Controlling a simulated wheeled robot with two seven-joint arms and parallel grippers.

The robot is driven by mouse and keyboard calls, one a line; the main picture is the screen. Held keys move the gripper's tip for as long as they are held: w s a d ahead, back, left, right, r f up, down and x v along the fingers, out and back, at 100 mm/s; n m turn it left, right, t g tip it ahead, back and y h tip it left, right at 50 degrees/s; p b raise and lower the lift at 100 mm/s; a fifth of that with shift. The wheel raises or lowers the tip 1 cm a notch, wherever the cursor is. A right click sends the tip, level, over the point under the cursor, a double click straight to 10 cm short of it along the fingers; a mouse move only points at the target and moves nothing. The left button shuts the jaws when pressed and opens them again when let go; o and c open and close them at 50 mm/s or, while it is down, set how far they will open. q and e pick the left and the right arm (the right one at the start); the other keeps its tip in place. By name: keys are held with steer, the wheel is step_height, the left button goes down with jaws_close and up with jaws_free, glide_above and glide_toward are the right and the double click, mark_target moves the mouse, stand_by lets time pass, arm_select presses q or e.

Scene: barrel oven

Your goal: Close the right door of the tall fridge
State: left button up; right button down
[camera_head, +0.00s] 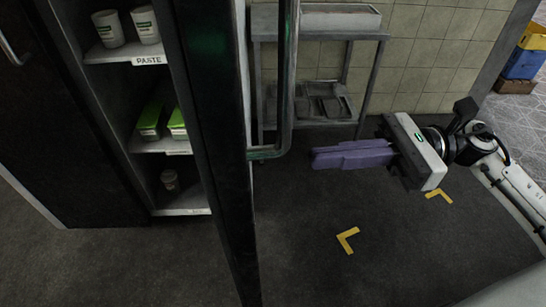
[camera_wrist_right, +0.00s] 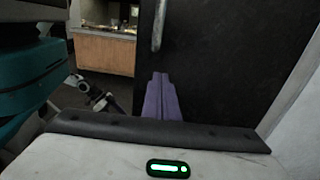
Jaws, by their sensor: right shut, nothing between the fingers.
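The tall dark fridge shows on the left in the head view. Its right door (camera_head: 215,130) stands open and is seen nearly edge-on, with a long metal handle (camera_head: 287,75) on its right side. My right gripper (camera_head: 314,158) has purple fingers pressed together, empty, pointing left toward the door's handle side. A gap shows between fingertips and door. In the right wrist view the fingers (camera_wrist_right: 163,82) point at a black panel (camera_wrist_right: 225,65) with a handle (camera_wrist_right: 158,25) at its left edge. My left gripper does not show in the head view.
Inside the fridge, shelves (camera_head: 185,203) hold white tubs (camera_head: 146,25), green-topped boxes (camera_head: 150,120) and a cup (camera_head: 169,179). A metal rack (camera_head: 322,36) stands by the tiled wall behind. Yellow corner marks (camera_head: 347,239) lie on open dark floor. Blue and yellow crates (camera_head: 524,64) stand far right.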

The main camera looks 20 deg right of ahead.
steer(key=p+x, duration=0.1)
steer(key=x, duration=0.7)
steer(key=shift+a+p, duration=0.35)
steer(key=shift+a, duration=0.05)
steer(key=shift+a, duration=0.1)
